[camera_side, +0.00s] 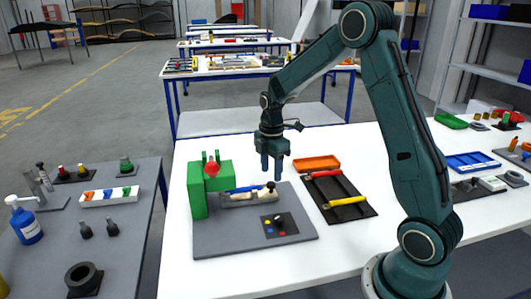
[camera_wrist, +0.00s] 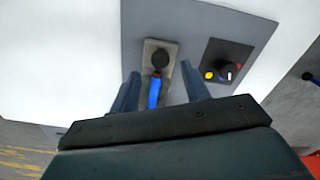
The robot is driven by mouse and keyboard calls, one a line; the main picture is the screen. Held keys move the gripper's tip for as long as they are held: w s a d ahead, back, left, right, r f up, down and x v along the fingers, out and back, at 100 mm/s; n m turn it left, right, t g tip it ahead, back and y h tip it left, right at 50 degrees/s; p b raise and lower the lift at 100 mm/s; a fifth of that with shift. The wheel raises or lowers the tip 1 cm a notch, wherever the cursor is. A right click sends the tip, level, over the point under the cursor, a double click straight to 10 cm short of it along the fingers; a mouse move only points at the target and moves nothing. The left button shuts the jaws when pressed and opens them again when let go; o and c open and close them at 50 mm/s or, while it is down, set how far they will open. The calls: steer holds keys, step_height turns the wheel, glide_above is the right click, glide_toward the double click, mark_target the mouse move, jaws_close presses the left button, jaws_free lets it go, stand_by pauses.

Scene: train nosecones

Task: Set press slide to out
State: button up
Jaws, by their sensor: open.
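The green press (camera_side: 198,192) with red parts on top stands on a grey base plate (camera_side: 290,240) at the left of the table. Its pale slide (camera_side: 240,200) runs to the right from the press, with a blue piece (camera_side: 245,189) on it and a black knob (camera_side: 271,186) at its right end. My gripper (camera_side: 271,176) is open and points down just above the knob. In the wrist view my fingers (camera_wrist: 161,76) straddle the slide, with the black knob (camera_wrist: 160,59) and blue piece (camera_wrist: 154,93) between them. I cannot tell whether the fingers touch the knob.
A small black panel with coloured buttons (camera_side: 279,225) sits on the plate in front of the slide. To the right are an orange tray (camera_side: 316,163) and a black mat (camera_side: 345,205) with red and yellow tools. A blue tray (camera_side: 472,162) lies farther right.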

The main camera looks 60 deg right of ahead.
mark_target(271, 183)
steer(key=shift+f, duration=2.05)
steer(key=shift+c, duration=0.5)
jaws_close()
